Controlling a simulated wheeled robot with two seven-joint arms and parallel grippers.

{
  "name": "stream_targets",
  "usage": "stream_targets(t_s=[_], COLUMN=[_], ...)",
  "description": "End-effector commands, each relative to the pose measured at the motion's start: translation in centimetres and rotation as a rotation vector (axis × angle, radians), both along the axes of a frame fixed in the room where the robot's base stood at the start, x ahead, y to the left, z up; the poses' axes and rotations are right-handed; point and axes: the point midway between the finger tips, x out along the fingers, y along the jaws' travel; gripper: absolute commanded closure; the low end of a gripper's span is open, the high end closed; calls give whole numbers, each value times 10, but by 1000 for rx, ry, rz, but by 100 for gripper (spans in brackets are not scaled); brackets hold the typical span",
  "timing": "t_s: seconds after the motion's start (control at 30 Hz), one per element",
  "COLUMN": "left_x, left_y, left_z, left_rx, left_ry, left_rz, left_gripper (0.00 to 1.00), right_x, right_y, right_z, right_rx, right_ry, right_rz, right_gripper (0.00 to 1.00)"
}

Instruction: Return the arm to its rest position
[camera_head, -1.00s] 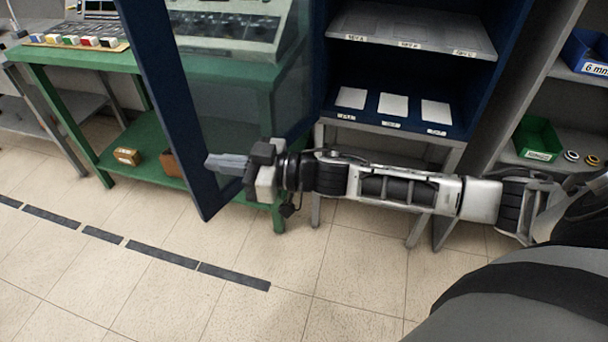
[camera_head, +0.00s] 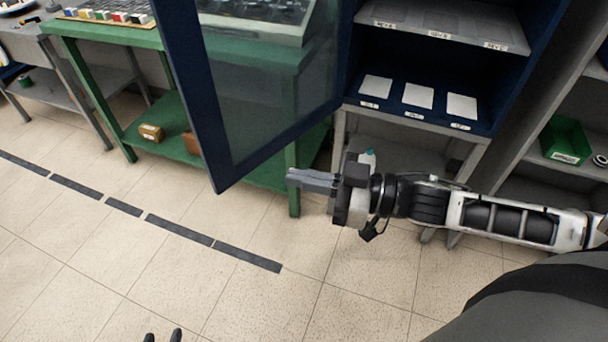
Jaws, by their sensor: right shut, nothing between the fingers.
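My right gripper (camera_head: 294,180) is at the end of the arm that reaches in from the right, with its grey fingers together and empty, pointing left. It is in front of the cabinet, to the right of the open glass door (camera_head: 270,95) with its dark blue frame, and appears clear of the door. My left gripper (camera_head: 162,337) shows only as two dark fingertips at the bottom edge, with a gap between them. The rest of the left arm is out of view.
The dark blue cabinet (camera_head: 340,75) holds several white pads on its lower shelf. A green table (camera_head: 118,38) stands behind the door, with boxes on its lower shelf. A green bin (camera_head: 566,140) sits on the shelf at right. The tiled floor (camera_head: 230,300) in front is clear.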

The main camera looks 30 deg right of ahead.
Motion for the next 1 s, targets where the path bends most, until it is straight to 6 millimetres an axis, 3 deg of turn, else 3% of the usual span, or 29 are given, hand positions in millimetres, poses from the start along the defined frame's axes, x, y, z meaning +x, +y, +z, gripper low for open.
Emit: stream_targets(t_s=[0.27, 0.37, 0.47, 0.57, 0.8, 1.0], left_x=[-2, -3, -4, -5, -5, -5], left_y=[0, 0, 0, 0, 0, 0], left_z=[-2, -3, -4, -4, -4, -4], left_rx=[2, 2, 2, 4, 4, 4], left_ry=[6, 9, 11, 12, 12, 12], left_rz=[-3, -4, -4, -5, -6, -5], left_gripper=[64, 64, 64, 64, 64, 64], right_x=[-2, -1, 0, -4, -49, -80], right_y=[-1, 1, 3, 4, 8, 14], right_z=[0, -9, -33, -71, -165, -199], right_rx=[1, 2, -11, -57, -231, -312], right_ry=[0, 10, 44, 123, 419, 564], right_rz=[-3, -44, -153, -305, -551, -592], right_gripper=[100, 100, 100, 100, 100, 100])
